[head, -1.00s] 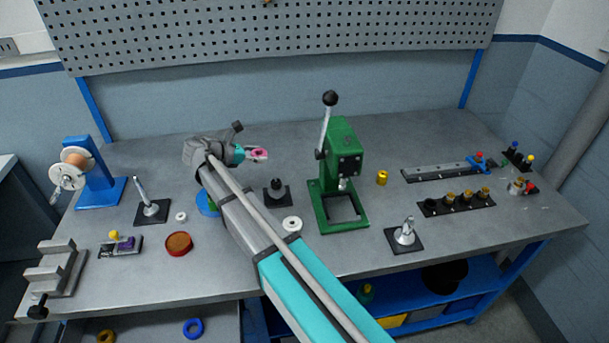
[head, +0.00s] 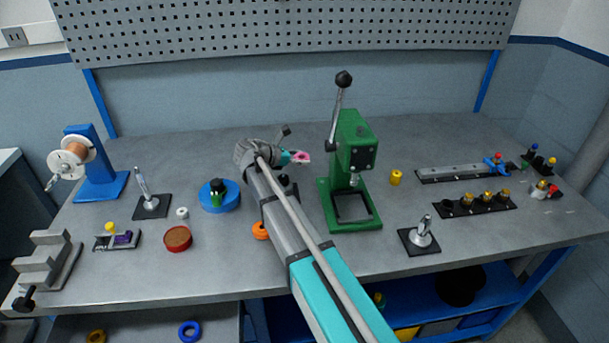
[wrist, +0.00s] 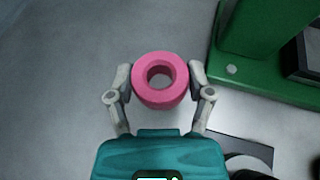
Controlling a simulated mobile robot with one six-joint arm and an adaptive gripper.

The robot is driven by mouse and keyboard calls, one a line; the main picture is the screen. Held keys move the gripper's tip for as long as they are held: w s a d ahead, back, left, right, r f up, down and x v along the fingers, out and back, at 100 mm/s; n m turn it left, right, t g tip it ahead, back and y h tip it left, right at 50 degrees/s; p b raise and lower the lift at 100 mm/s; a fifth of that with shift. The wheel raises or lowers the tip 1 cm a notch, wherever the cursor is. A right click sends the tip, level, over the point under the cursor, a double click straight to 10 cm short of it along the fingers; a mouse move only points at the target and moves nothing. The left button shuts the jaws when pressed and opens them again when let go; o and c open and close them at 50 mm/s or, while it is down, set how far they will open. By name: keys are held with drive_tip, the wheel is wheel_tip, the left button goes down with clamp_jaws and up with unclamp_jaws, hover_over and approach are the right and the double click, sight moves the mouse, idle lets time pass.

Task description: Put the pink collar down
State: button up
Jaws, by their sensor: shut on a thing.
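The pink collar (wrist: 160,94) is a thick ring with a round hole, held between the two fingertips of my gripper (wrist: 160,82) in the wrist view. In the head view the pink collar (head: 301,157) shows small at the tip of my gripper (head: 299,157), left of the green press. Grey bench top shows around it in the wrist view. I cannot tell exactly how high the collar is above the bench.
The green press (head: 349,160) stands just right of my gripper, with its base (wrist: 265,75) near in the wrist view. A dark square base (wrist: 245,150) is at lower right there. A blue disc (head: 219,203) and an orange ring (head: 261,230) lie left of my arm. The bench behind is clear.

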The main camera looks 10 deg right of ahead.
drive_tip(key=shift+w+d+f, duration=0.15)
drive_tip(key=shift+d+f, duration=0.2)
drive_tip(key=shift+f, duration=0.1)
drive_tip(key=shift+w+d+f+b, duration=0.15)
drive_tip(key=shift+d+f+b, duration=0.25)
drive_tip(key=shift+f+b, duration=1.6)
drive_tip(key=shift+b, duration=0.2)
drive_tip(key=o, duration=1.2)
drive_tip(key=shift+f, duration=0.1)
drive_tip(key=shift+a+r, duration=0.1)
drive_tip(key=shift+r, duration=0.1)
